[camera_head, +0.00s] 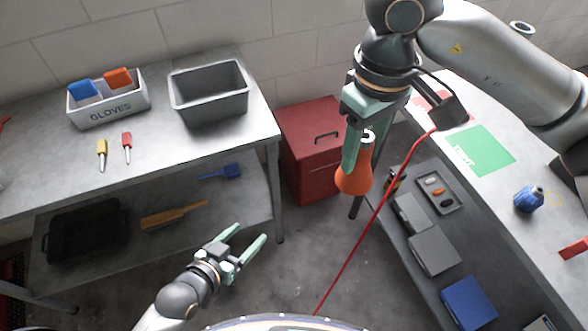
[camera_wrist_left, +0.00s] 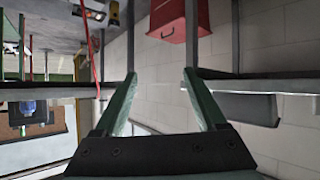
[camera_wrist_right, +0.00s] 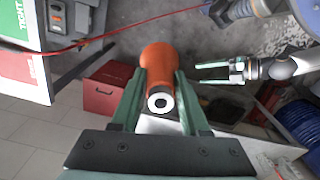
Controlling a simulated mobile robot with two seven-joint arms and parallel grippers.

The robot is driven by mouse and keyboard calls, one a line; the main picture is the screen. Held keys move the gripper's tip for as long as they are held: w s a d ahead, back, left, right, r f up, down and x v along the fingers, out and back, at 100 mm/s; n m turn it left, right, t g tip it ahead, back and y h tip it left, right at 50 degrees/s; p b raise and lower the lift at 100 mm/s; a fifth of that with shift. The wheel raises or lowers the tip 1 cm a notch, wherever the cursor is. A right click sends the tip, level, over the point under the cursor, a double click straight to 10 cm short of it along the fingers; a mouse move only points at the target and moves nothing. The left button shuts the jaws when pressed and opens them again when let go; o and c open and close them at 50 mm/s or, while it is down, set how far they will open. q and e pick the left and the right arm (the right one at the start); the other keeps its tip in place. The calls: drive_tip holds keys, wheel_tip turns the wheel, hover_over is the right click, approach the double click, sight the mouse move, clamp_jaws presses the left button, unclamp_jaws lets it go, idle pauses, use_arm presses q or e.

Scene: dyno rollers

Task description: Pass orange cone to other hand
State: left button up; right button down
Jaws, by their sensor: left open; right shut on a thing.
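The orange cone (camera_head: 354,180) is in my right gripper (camera_head: 358,150), held in the air in front of the red box. In the right wrist view the cone (camera_wrist_right: 156,62) sits between the fingers of the right gripper (camera_wrist_right: 160,88), its pale ring-shaped end facing the camera. My left gripper (camera_head: 252,243) is open and empty, lower and to the left of the cone, above the floor. In the left wrist view the fingers of the left gripper (camera_wrist_left: 160,85) are spread with nothing between them. The left gripper also shows in the right wrist view (camera_wrist_right: 215,73), apart from the cone.
A red box (camera_head: 305,165) stands between the left metal table (camera_head: 190,150) and the right workbench (camera_head: 500,190). A grey bin (camera_head: 210,110) and a gloves box (camera_head: 110,112) stand on the left table. A red cable (camera_head: 365,230) runs past the cone. Open floor lies between the tables.

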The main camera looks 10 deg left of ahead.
use_arm(q)
drive_tip(key=w+d+r+m+t+h, duration=0.1)
drive_tip(key=w+d+r+m+h, duration=0.15)
drive_tip(key=r, duration=0.45)
drive_tip(key=w+d+r+m+h, duration=0.1)
drive_tip(key=w+d+r+h, duration=0.15)
drive_tip(key=r, duration=0.55)
drive_tip(key=m+g+h, duration=0.4)
drive_tip(key=m+h, duration=0.2)
drive_tip(key=h, duration=0.1)
approach(368, 154)
drive_tip(key=shift+w+a+f+x, duration=0.1)
drive_tip(key=shift+w+f+x, duration=0.1)
drive_tip(key=shift+x, duration=1.55)
drive_tip(key=shift+w+a+f+x, duration=0.1)
drive_tip(key=shift+w+f+x, duration=0.1)
drive_tip(key=shift+x, duration=1.6)
drive_tip(key=shift+w+a+f+x, duration=0.1)
drive_tip(key=shift+f+x, duration=0.1)
drive_tip(key=shift+x, duration=1.55)
drive_tip(key=shift+d, duration=0.1)
clamp_jaws()
drive_tip(key=shift+s+d+r, duration=0.1)
drive_tip(key=shift+s, duration=0.1)
use_arm(e)
drive_tip(key=shift+c, duration=1.6)
unclamp_jaws()
drive_tip(key=shift+w, duration=0.15)
drive_tip(key=shift+r, duration=0.15)
